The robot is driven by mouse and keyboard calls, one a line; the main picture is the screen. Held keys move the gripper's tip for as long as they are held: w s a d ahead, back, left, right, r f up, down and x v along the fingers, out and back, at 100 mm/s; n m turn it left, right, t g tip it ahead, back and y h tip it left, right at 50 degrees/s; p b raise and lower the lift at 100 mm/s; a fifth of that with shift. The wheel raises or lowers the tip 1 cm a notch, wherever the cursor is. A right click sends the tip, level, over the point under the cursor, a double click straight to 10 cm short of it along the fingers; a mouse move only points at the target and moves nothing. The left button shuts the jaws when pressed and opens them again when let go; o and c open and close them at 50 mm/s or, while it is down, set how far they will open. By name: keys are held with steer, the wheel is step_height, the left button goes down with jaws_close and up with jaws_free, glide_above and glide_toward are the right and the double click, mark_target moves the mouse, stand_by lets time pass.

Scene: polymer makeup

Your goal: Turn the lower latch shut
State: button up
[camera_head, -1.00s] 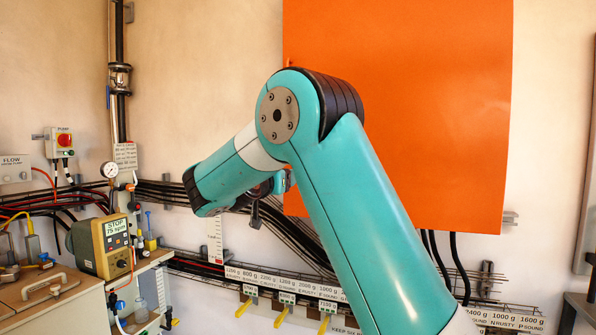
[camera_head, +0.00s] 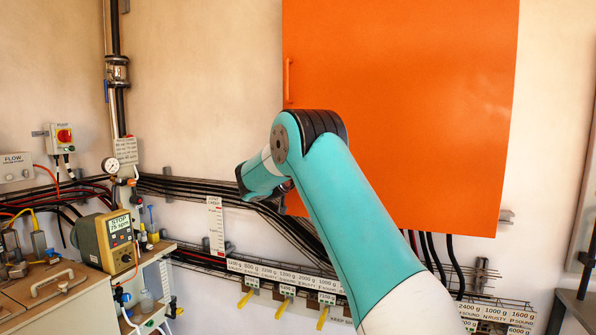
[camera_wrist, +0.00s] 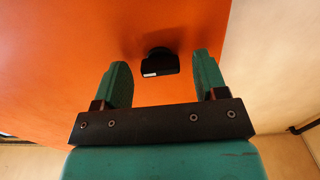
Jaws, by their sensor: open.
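The orange cabinet (camera_head: 420,90) hangs on the wall, its door shut as far as I can see. A black latch (camera_wrist: 159,64) with a small white mark sits on its orange face in the wrist view. My gripper (camera_wrist: 161,60) is open, with one green finger on each side of the latch in the picture. I see no finger touching it, and how deep the fingers reach around it I cannot tell. In the head view my arm hides the latch and the gripper.
An orange door handle (camera_head: 288,80) stands out at the cabinet's left edge. Dark cables (camera_head: 200,188) run along the wall below. A yellow-grey pump unit (camera_head: 107,243) and a bench (camera_head: 50,300) stand at the left.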

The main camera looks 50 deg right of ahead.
steer(key=c, duration=0.9)
steer(key=shift+n, duration=0.3)
steer(key=shift+n+p, duration=2.35)
steer(key=shift+n, duration=6.45)
